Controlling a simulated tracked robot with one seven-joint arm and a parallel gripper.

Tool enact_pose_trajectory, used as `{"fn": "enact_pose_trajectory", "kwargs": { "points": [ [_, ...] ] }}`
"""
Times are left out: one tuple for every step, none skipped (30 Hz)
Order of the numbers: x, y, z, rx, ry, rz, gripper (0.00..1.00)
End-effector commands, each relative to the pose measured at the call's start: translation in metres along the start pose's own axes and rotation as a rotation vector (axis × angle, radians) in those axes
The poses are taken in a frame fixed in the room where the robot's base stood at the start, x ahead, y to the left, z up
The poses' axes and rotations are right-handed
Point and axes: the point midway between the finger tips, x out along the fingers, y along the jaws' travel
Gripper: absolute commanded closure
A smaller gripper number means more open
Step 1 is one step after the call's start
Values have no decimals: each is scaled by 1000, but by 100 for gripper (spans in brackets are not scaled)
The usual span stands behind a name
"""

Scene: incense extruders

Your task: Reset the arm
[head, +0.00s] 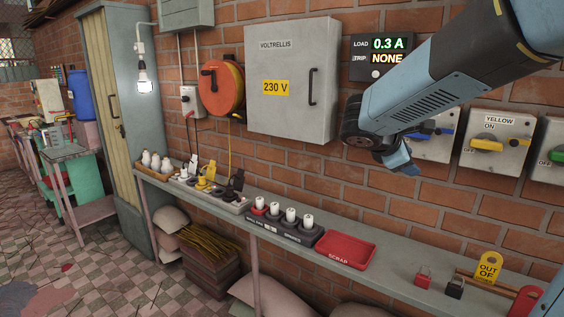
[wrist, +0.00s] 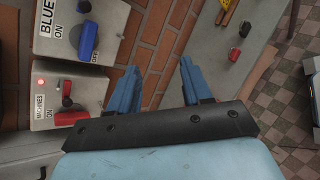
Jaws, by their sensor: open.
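My gripper (wrist: 157,88) is open and empty in the wrist view, its two blue fingers apart with brick wall and shelf edge behind them. In the head view my gripper (head: 404,162) hangs from my blue arm at the upper right, in front of the wall switch boxes and above the shelf (head: 390,283). It touches nothing that I can see. The arm partly hides a box with a blue handle. The wrist view shows a blue switch (wrist: 89,40) labelled BLUE and a red switch (wrist: 67,90) labelled MACHINES, with a lit red lamp above it.
A grey Voltrellis cabinet (head: 292,80) and a load display (head: 386,50) reading 0.3 A, trip NONE, are on the wall. The shelf holds a red scrap tray (head: 345,262), white fuses (head: 291,215), two padlocks (head: 423,276) and a yellow OUT OF tag (head: 488,268). A yellow switch (head: 487,145) is at right.

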Motion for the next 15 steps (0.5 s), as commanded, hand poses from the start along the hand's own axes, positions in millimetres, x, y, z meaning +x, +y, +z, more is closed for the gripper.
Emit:
{"fn": "enact_pose_trajectory", "kwargs": {
  "points": [
    [-4, -17, 11, 94, 31, -48, 51],
    [-6, -27, 15, 151, 51, -79, 51],
    [-9, -40, 19, 224, 78, -118, 51],
    [-12, -49, 22, 279, 97, -147, 51],
    [-16, -58, 24, 336, 117, -176, 51],
    [-21, -70, 27, 411, 142, -215, 51],
    [-24, -78, 28, 466, 160, -244, 51],
    [-29, -87, 30, 523, 179, -272, 51],
    [-35, -97, 31, 598, 205, -309, 51],
    [-39, -105, 31, 655, 223, -338, 51],
    [-44, -112, 32, 710, 240, -366, 51],
    [-51, -121, 32, 785, 266, -402, 51],
    [-56, -128, 31, 842, 284, -429, 51],
    [-62, -134, 30, 896, 303, -457, 51],
    [-69, -142, 30, 972, 327, -494, 51]
  ]
}}
